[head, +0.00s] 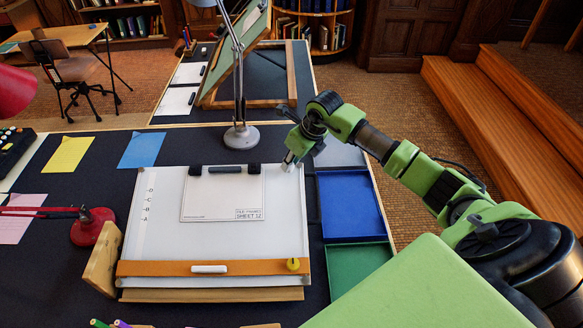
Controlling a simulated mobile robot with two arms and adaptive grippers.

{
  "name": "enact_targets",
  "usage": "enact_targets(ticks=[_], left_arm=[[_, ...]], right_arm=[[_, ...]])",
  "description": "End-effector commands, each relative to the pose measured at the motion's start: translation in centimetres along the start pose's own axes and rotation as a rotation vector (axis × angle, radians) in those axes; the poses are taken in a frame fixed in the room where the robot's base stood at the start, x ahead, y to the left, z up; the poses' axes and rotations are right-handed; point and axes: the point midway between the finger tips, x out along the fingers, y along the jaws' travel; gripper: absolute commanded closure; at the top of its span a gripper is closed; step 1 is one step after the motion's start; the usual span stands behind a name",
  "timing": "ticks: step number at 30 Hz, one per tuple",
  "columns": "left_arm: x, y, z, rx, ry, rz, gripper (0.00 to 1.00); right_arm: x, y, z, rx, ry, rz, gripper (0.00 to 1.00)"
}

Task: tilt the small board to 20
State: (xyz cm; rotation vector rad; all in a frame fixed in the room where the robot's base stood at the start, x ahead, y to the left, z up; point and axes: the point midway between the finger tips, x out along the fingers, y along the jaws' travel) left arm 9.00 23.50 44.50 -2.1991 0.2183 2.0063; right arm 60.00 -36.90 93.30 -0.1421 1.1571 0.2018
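The small board (150,240) is a white drafting board in the middle foreground, lying nearly flat with its front edge towards me. An orange bar (150,268) runs along its front, with a white handle (209,269) and a yellow knob (293,264). A sheet marked SHEET 12 (222,200) lies at its upper middle, under dark clips. My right gripper (290,163) is at the board's far right corner, seen small and partly hidden by its own links; whether it touches the board or is open is unclear. My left gripper is not in view.
A desk lamp (241,137) stands just behind the board. A red lamp base (92,227) and wooden block (103,259) are at the left. Blue (350,207) and green (358,263) trays lie right. A larger tilted board (238,62) stands behind.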

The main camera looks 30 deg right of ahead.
Motion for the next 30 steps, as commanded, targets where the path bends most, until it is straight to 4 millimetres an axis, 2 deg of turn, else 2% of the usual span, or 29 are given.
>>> enact_targets(ticks=[1,4,14,15,17,30], left_arm=[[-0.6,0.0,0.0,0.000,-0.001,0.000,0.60],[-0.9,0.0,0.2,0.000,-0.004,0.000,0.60],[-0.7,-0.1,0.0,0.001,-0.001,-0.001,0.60],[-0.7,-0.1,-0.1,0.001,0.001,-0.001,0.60],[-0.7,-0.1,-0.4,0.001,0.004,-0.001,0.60],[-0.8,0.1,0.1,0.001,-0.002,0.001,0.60]], right_arm=[[-0.8,0.6,-0.3,-0.001,0.016,0.010,1.00],[-1.5,0.9,-0.3,0.001,0.022,0.013,1.00],[-1.3,1.3,-0.7,0.000,0.031,0.019,1.00],[-1.3,1.3,-0.7,0.000,0.031,0.019,0.74],[-1.3,1.4,-0.7,0.000,0.031,0.020,0.62],[-1.9,0.9,-0.2,0.001,0.018,0.010,0.62]])
